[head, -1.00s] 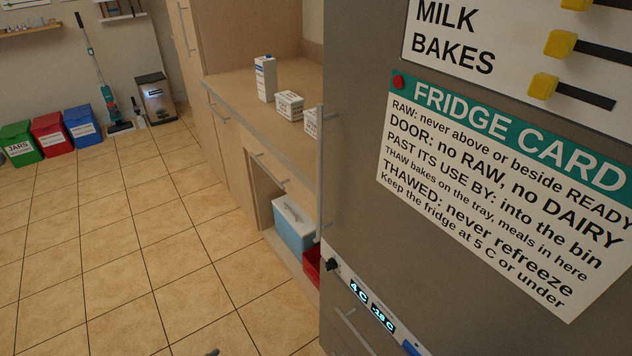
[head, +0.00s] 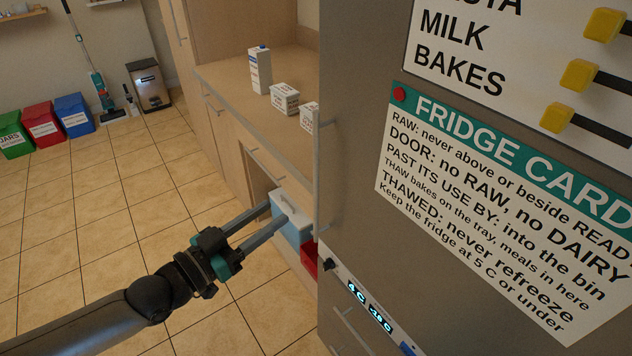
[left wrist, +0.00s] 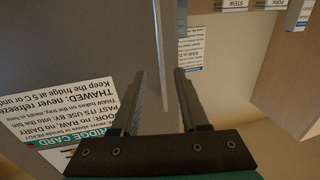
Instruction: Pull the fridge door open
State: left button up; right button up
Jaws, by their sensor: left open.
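The fridge door (head: 350,130) is a grey-brown panel at the right of the head view, and it looks shut. Its long, upright metal handle (head: 317,185) runs along the door's left edge. My left gripper (head: 279,211) is open and empty, to the left of the handle's lower part, with its fingers pointing towards it. In the left wrist view the handle (left wrist: 161,50) lies in line with the gap between the two fingers. I cannot tell whether its tips reach past the bar. My right gripper is not in view.
A counter (head: 235,80) with a carton (head: 259,70) and small tubs stands beyond the fridge. A blue-and-white cool box (head: 290,215) and a red container (head: 309,260) sit low beside it. Below the door is a temperature display (head: 370,305). The tiled floor (head: 100,220) at left is clear.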

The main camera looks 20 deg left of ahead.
aim_at(314, 184)
pick_arm(q)
jog(key=b+x, duration=0.1)
jog(key=x, duration=1.1)
jog(key=shift+w+d, duration=0.1)
jog(key=shift+w, duration=0.3)
grip_shut()
dwell(1.1)
